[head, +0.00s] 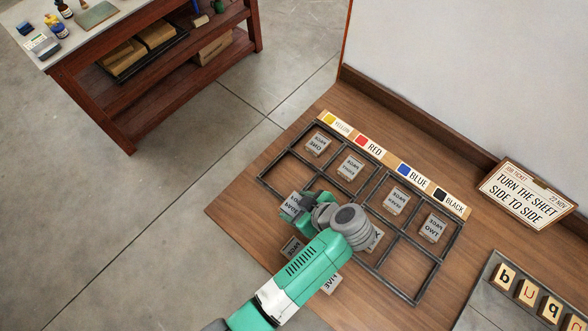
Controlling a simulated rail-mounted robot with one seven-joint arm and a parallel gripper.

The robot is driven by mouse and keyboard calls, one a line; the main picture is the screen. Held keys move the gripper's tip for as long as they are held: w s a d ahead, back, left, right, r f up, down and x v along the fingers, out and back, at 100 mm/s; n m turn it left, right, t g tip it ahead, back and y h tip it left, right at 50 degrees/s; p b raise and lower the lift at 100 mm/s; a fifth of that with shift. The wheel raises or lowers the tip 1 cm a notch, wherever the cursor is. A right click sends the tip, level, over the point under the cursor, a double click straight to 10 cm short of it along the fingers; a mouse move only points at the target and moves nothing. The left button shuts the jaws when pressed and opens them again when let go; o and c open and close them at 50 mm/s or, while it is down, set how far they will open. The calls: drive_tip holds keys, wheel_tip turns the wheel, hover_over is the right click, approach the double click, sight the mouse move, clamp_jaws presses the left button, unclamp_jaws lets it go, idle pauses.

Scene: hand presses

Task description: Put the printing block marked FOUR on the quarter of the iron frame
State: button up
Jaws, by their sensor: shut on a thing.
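My gripper (297,203) is shut on a grey printing block (291,205), which shows at the front-left edge of the iron frame (428,282). Its lettering is inverted and too small to read surely; I cannot tell its height above the frame. The frame has two rows of compartments. The back row holds an ONE block (317,144), a second block (350,167), a third (397,202) and a TWO block (432,228). In the front row a block (376,240) is partly hidden by my wrist.
Loose blocks lie before the frame: one (292,248) by my arm and one (332,284) partly covered. A colour strip (388,160) runs behind it. A job ticket (527,197) reads "turn the sheet side to side". A tray of letter blocks (477,308) is at right.

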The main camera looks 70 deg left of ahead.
drive_tip(key=w+a, duration=0.1)
drive_tip(key=a, duration=0.2)
drive_tip(key=a+b, duration=0.1)
drive_tip(key=a, duration=0.3)
drive_tip(key=w+a+f, duration=0.1)
drive_tip(key=a, duration=0.3)
drive_tip(key=shift+w, duration=0.35)
wheel_tip(320, 180, down, 4)
drive_tip(key=shift+a+r+b, duration=0.15)
drive_tip(key=shift+r+b, duration=0.05)
drive_tip(key=shift+b, duration=0.4)
drive_tip(key=o, duration=1)
drive_tip(key=shift+o, duration=0.2)
drive_tip(key=p+v, duration=0.2)
drive_tip(key=v, duration=1)
drive_tip(key=shift+w, duration=0.1)
